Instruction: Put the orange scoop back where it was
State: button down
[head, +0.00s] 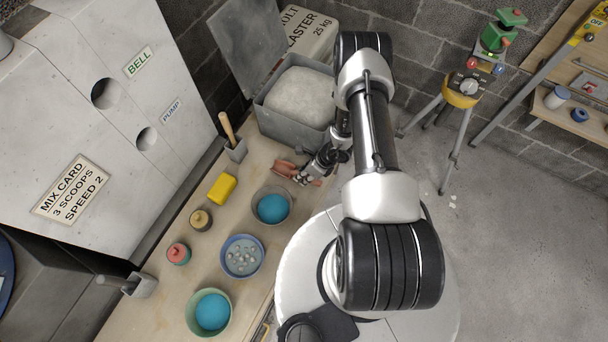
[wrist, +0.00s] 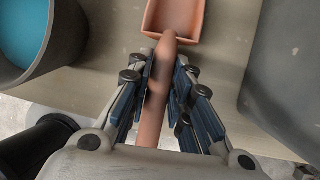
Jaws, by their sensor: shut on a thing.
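The orange scoop (head: 285,167) is at the right edge of the bench, between the grey bin and the bowl of blue liquid. My gripper (head: 310,173) is shut on its handle. In the wrist view, the finger pads (wrist: 159,85) sit on both sides of the handle, and the scoop's square pan (wrist: 178,20) points away from me, at the top edge. The part of the pan that shows looks empty. I cannot tell whether the scoop touches the bench or hangs just above it.
The open grey bin (head: 270,123) holds white powder. A dark bowl (head: 258,212) of blue liquid stands close by.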

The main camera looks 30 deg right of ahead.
jog(key=c, duration=1.4)
grip_release()
jog(key=shift+f, duration=0.15)
jog(key=shift+c, duration=0.2)
